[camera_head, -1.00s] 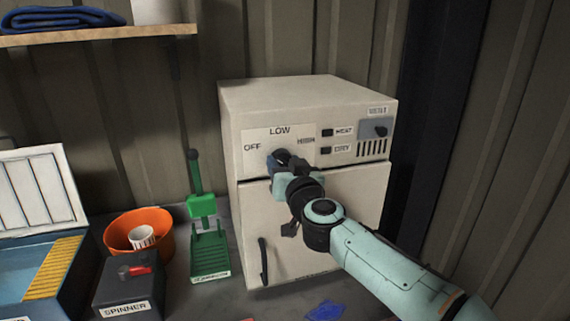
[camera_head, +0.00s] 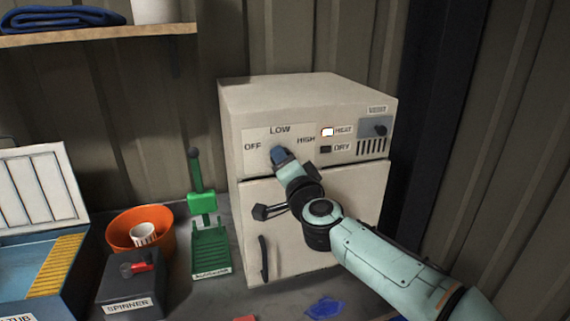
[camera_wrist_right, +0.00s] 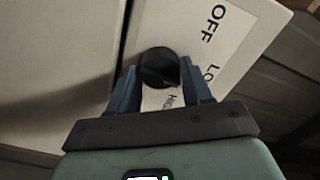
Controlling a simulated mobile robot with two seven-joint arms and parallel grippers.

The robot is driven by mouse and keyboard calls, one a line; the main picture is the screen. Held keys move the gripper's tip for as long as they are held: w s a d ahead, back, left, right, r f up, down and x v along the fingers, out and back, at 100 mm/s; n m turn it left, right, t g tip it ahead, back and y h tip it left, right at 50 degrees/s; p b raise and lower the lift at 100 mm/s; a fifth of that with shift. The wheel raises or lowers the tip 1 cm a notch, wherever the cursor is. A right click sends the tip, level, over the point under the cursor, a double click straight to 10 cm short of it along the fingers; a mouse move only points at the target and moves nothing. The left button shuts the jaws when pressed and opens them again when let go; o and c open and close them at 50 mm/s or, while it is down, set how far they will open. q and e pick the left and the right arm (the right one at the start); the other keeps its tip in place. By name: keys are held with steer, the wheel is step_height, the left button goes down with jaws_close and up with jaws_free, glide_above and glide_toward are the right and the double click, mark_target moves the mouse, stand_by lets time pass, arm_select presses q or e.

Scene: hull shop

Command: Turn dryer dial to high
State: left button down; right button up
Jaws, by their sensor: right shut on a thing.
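The off-white dryer (camera_head: 310,100) stands against the wall, its front panel marked OFF, LOW and HIGH. In the head view my right gripper (camera_head: 280,157) is at the panel below the word LOW and hides most of the dial. The right wrist view shows the round black dial (camera_wrist_right: 160,66) between the two blue fingers of my right gripper (camera_wrist_right: 158,80), which is shut on it. I cannot tell clearly where the dial's mark points. The HEAT light (camera_head: 327,132) glows white with an orange rim; the DRY light (camera_head: 326,149) is dark. My left gripper is out of view.
Left of the dryer stand a green lever device (camera_head: 211,248), an orange bowl (camera_head: 124,233) with a white cup in it, a dark spinner box (camera_head: 128,290) and a blue tub (camera_head: 50,250). A blue cloth (camera_head: 324,308) lies in front. A shelf (camera_head: 90,36) hangs upper left.

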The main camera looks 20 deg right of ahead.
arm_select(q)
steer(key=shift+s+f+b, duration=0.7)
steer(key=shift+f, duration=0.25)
arm_select(e)
steer(key=m, duration=1.2)
steer(key=o, duration=1)
steer(key=shift+o, duration=0.2)
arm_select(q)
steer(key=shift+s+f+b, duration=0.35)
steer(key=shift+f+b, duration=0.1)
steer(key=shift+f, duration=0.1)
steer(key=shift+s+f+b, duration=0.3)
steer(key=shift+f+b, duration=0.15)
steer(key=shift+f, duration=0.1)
arm_select(e)
steer(key=s, duration=1.3)
steer(key=shift+s+d, duration=0.2)
